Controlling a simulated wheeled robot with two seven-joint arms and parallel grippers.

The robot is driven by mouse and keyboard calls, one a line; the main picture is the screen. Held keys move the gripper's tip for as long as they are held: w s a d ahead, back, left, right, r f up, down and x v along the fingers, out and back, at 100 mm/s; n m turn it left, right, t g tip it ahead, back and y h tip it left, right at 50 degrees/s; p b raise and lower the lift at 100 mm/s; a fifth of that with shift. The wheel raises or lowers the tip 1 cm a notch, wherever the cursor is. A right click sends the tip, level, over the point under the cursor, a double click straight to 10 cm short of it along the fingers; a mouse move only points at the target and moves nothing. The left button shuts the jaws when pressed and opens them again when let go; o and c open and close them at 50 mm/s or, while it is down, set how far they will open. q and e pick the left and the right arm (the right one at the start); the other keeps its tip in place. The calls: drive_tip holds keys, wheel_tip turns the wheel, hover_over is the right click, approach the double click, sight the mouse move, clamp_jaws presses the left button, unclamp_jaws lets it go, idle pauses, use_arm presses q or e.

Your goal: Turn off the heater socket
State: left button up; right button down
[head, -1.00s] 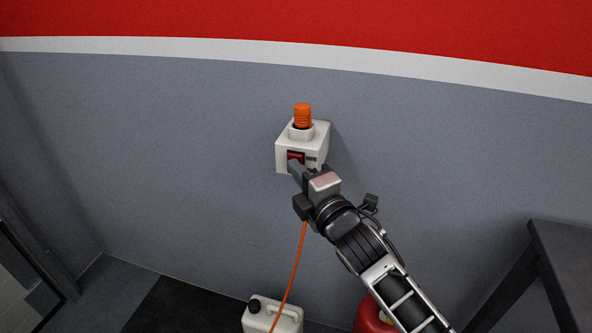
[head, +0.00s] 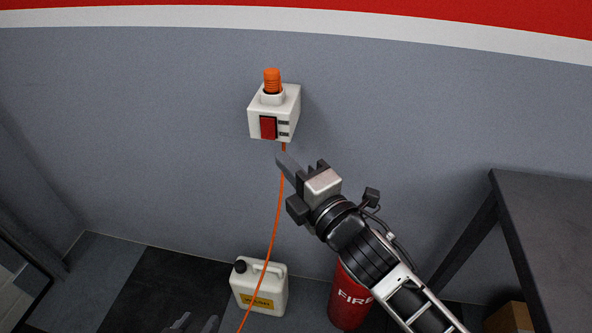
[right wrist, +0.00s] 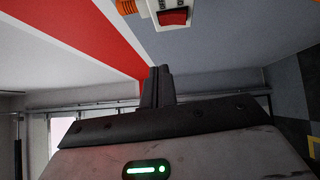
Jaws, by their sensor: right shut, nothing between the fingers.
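The heater socket (head: 257,125) is a white box on the grey wall with a red rocker switch (head: 268,128) on its front face. An orange plug (head: 272,80) stands in its top and an orange cord (head: 275,225) hangs below. My right gripper (head: 283,160) is shut and empty, just below and right of the socket, apart from it. In the right wrist view the shut fingers (right wrist: 157,85) point toward the socket (right wrist: 190,20), whose red switch (right wrist: 173,18) shows at the top edge. The switch's on or off state cannot be told. My left gripper is not clearly in view.
A white jerrycan (head: 272,290) and a red fire extinguisher (head: 350,297) stand on the floor below. A dark table (head: 550,230) is at the right. The wall left of the socket is clear.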

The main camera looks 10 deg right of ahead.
drive_tip(key=shift+v, duration=1.05)
drive_tip(key=shift+r, duration=0.15)
